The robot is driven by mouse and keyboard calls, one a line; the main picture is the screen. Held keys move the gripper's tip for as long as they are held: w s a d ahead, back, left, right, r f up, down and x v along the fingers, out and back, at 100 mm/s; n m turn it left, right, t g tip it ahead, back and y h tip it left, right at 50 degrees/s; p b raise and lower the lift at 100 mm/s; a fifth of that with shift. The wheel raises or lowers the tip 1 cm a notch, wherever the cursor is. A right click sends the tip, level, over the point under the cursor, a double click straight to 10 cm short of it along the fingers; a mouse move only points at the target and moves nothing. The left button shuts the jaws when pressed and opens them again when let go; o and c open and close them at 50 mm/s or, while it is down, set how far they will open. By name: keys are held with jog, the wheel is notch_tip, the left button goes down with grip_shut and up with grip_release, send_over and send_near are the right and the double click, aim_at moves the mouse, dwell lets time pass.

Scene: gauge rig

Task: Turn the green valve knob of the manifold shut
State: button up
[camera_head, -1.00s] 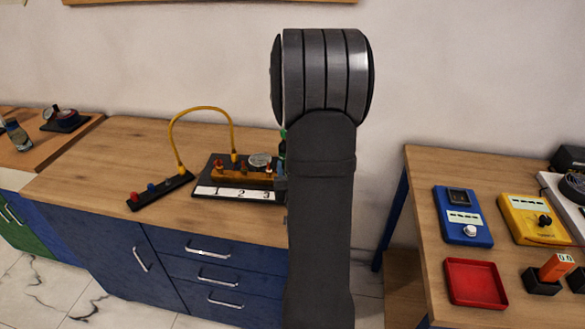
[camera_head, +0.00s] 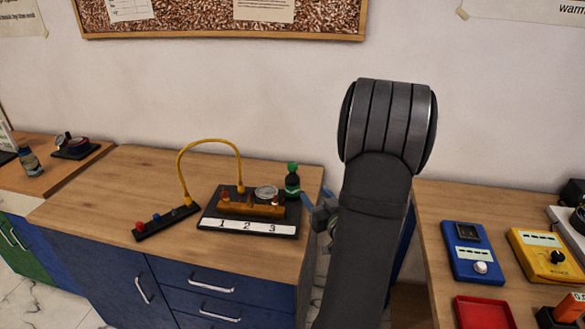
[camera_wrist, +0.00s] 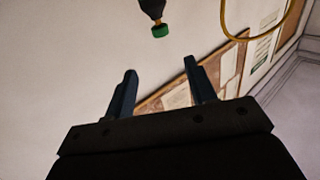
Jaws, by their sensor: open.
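The manifold (camera_head: 236,209) is a brass-coloured bar with a round gauge (camera_head: 265,192) on a black base marked 1, 2 and 3, on the wooden cabinet top. Small reddish knobs show on it; I cannot make out a green knob on the bar. A dark bottle-shaped thing with a green top (camera_head: 292,170) stands just right of the gauge, and shows upside down in the wrist view (camera_wrist: 160,31). My gripper (camera_head: 312,208) is right of the manifold, near the cabinet's right edge. In the wrist view its fingers (camera_wrist: 160,68) are apart and empty.
A yellow hose (camera_head: 210,142) arches from the manifold to a black strip (camera_head: 165,221) with coloured plugs on its left. A second table on the right holds a blue meter (camera_head: 472,252), a yellow meter (camera_head: 545,252) and a red tray (camera_head: 484,312). The cabinet's left top is clear.

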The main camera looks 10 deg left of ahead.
aim_at(293, 169)
jog(key=x, duration=1.7)
jog(key=shift+w+a, duration=0.1)
jog(key=shift+w, duration=0.05)
jog(key=c, duration=0.9)
jog(key=shift+c, duration=0.2)
jog(key=shift+h, duration=0.3)
jog(key=shift+m+t+h, duration=0.9)
jog(key=shift+m+h, duration=0.3)
jog(key=shift+h, duration=0.1)
jog(key=shift+m+h, duration=0.3)
jog(key=shift+h, duration=0.2)
